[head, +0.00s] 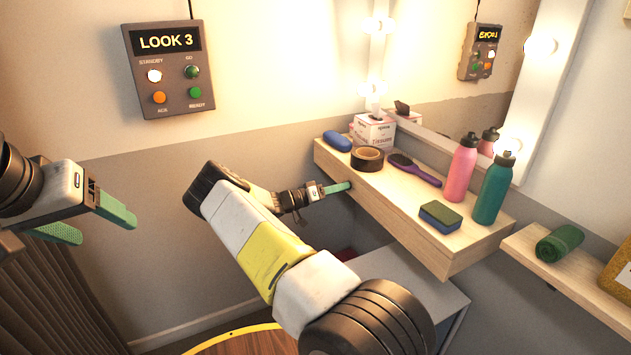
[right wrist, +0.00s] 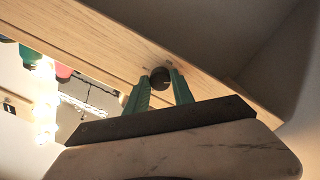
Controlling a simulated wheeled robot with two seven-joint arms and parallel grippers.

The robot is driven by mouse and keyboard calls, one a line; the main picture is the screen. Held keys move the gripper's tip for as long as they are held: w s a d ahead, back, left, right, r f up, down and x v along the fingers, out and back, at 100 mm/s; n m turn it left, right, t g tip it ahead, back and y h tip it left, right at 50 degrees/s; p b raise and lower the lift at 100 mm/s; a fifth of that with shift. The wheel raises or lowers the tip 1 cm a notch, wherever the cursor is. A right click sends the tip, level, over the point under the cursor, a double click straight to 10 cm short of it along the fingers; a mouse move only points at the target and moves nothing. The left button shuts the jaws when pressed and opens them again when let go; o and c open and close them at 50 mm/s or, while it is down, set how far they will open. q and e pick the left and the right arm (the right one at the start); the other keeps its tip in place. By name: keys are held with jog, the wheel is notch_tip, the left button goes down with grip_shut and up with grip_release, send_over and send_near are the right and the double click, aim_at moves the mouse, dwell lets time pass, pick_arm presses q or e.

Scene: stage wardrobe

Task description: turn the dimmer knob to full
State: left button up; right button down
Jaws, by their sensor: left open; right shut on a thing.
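The dimmer knob (right wrist: 159,78) is a small dark round knob on the front face of the light wooden shelf (head: 408,233). In the right wrist view it sits between the two green fingers of my right gripper (right wrist: 159,88), which is shut on it. In the head view my right gripper (head: 346,187) reaches the shelf's front face, and the knob is mostly hidden there. I cannot read the knob's setting. My left gripper (head: 107,232) is open and empty at the left, away from the shelf.
On the shelf stand a tissue box (head: 374,130), tape roll (head: 367,158), hairbrush (head: 414,170), sponge (head: 440,215), pink bottle (head: 461,170), teal bottle (head: 493,190) and a blue object (head: 337,140). A cue-light box (head: 168,70) reading LOOK 3 hangs on the wall.

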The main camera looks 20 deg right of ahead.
jog(key=m, duration=0.5)
jog(key=shift+w+r+m, duration=0.25)
jog(key=shift+r+m, duration=0.1)
jog(key=shift+m, duration=0.05)
dwell(0.4)
jog(key=c, duration=1.3)
grip_release()
jog(key=shift+o, duration=1.1)
jog(key=shift+s+f, duration=0.1)
jog(key=shift+f, duration=0.1)
jog(key=a, duration=0.8)
jog(key=shift+s+r, duration=0.1)
